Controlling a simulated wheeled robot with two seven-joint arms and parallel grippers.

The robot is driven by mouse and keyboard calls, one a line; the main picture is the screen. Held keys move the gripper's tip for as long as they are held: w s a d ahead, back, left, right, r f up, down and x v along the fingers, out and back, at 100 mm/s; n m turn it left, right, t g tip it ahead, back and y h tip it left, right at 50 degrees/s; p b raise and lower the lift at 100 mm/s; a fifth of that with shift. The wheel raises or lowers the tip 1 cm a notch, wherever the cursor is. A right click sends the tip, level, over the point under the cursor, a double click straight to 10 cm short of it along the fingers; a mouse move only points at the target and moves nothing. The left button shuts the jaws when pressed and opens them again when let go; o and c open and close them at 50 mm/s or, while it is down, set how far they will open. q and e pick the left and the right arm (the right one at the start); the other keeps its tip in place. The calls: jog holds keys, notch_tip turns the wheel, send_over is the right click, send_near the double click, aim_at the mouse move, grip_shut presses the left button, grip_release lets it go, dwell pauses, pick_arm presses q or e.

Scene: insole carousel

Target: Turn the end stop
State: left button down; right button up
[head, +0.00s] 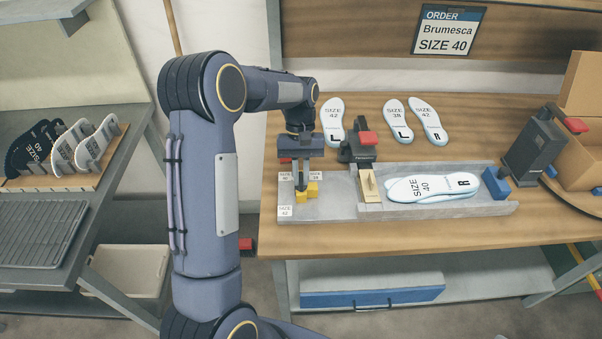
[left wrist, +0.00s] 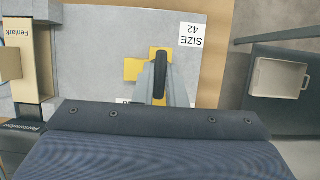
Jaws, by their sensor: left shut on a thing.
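The end stop is a yellow piece (head: 312,188) with a black upright grip, at the left end of a grey fixture (head: 400,210). Size labels surround it: one at the back left, SIZE 38 at the right, SIZE 42 at the front. My left gripper (head: 300,184) comes down from above and is shut on the end stop. In the left wrist view the black grip (left wrist: 160,72) stands between the grey fingers, with yellow arms (left wrist: 132,70) pointing up and left. The gripper partly hides the end stop. My right gripper is not in view.
White insoles marked SIZE 40 (head: 433,187) lie in the fixture between a tan block (head: 369,184) and a blue block (head: 496,183). A red-topped dark clamp (head: 358,143) stands behind. Several loose insoles (head: 428,120) lie at the back. The order sign (head: 447,30) reads SIZE 40.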

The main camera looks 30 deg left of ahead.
pick_arm(q)
jog(key=c, duration=1.5)
grip_release()
jog(key=v, duration=0.8)
jog(key=shift+s, duration=0.1)
